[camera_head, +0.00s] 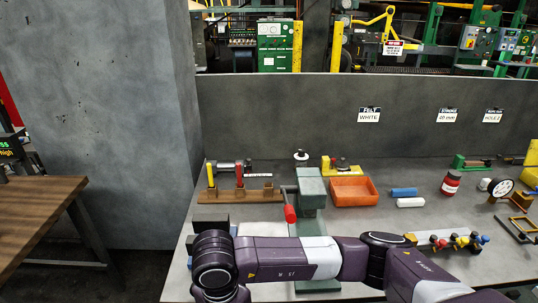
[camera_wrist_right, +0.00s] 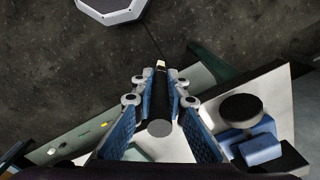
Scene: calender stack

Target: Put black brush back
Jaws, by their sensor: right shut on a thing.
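My right gripper (camera_wrist_right: 160,100) shows in the right wrist view, with blue-padded fingers on both sides of a dark rod. The rod looks like the black brush (camera_wrist_right: 158,103); its round grey end faces the camera and a pale tip shows at the far end. In the head view my right arm crosses the front of the bench toward the left; its gripper and the brush are hidden there. A brown wooden rack (camera_head: 240,195) stands at the back left of the bench with a yellow upright piece (camera_head: 211,175) and red and black pieces. My left gripper is not in view.
A green press (camera_head: 311,188) with a red-handled lever (camera_head: 290,213) stands right of the rack. An orange bin (camera_head: 353,191), blue and white rolls, and a red jar (camera_head: 451,183) lie farther right. A grey wall panel (camera_head: 290,120) closes the bench's back.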

